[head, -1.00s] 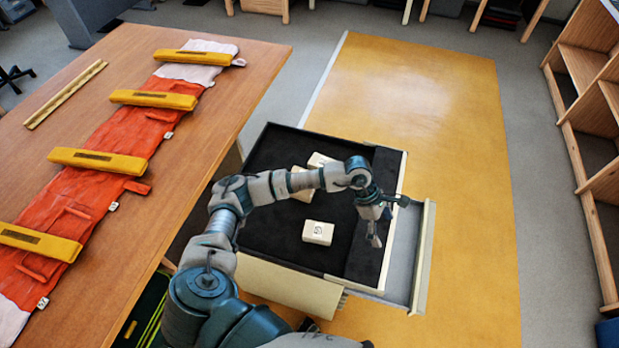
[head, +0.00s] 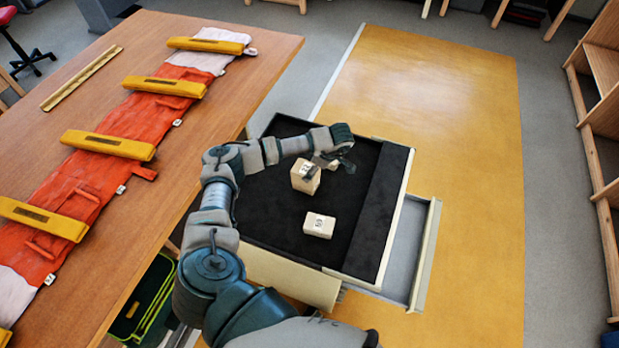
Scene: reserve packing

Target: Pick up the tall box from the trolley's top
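A tall pale box (head: 305,180) with a dark printed mark stands on the trolley's black top (head: 268,215). My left gripper (head: 332,166) is just right of its upper part, with the fingers spread. One finger overlaps the box's upper right edge in the picture; I cannot tell whether it touches. The other finger is to the right, clear of the box. A low pale box (head: 318,226) with a mark lies in front of the tall one. The area behind the tall box is partly hidden by my forearm. My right gripper is not in view.
A wooden table (head: 85,75) with an orange-red cloth roll and yellow bars stands left of the trolley. A grey side tray (head: 405,250) with a pale rim is at the trolley's right. The yellow floor mat (head: 455,150) is clear. Wooden shelves (head: 605,110) stand far right.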

